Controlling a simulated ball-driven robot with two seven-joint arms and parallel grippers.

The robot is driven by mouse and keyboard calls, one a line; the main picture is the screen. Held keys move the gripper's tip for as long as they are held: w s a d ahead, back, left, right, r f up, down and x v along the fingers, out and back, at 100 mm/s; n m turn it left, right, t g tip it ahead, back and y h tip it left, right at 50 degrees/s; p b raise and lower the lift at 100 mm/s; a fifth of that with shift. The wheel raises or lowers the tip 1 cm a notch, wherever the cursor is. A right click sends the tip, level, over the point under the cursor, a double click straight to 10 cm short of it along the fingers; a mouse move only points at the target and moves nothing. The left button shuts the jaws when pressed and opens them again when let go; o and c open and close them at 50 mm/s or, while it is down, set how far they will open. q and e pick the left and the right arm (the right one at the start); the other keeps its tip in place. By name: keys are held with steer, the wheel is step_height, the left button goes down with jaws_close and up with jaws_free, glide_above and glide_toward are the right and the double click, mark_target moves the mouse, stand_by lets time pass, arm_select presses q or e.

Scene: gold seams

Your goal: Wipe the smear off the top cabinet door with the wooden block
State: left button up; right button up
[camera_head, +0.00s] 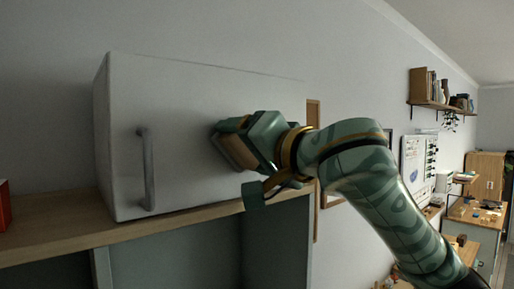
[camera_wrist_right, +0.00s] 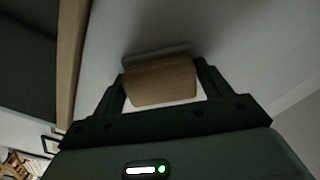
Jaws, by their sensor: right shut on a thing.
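The top cabinet (camera_head: 200,90) is a pale box with a plain front door and a vertical grey bar handle (camera_head: 149,170) near its left edge. My right gripper (camera_head: 238,140) is at the right half of the door, shut on the wooden block (camera_head: 233,153). In the right wrist view the block (camera_wrist_right: 160,82) sits between both fingers, with a grey strip along its far edge, at or very near the pale surface. Whether it touches is unclear. I cannot make out a smear; gripper and block hide part of the door. My left gripper is out of view.
The cabinet stands on a wooden top (camera_head: 70,235) above grey-green lower compartments. A red object (camera_head: 4,205) is at the far left. A wall shelf (camera_head: 440,106) with books and a cluttered workbench (camera_head: 475,212) are farther back at right.

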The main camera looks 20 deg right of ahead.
steer(key=shift+s+a, duration=0.25)
steer(key=shift+a, duration=0.6)
steer(key=shift+s, duration=0.15)
steer(key=shift+v, duration=2.8)
steer(key=shift+v, duration=1.55)
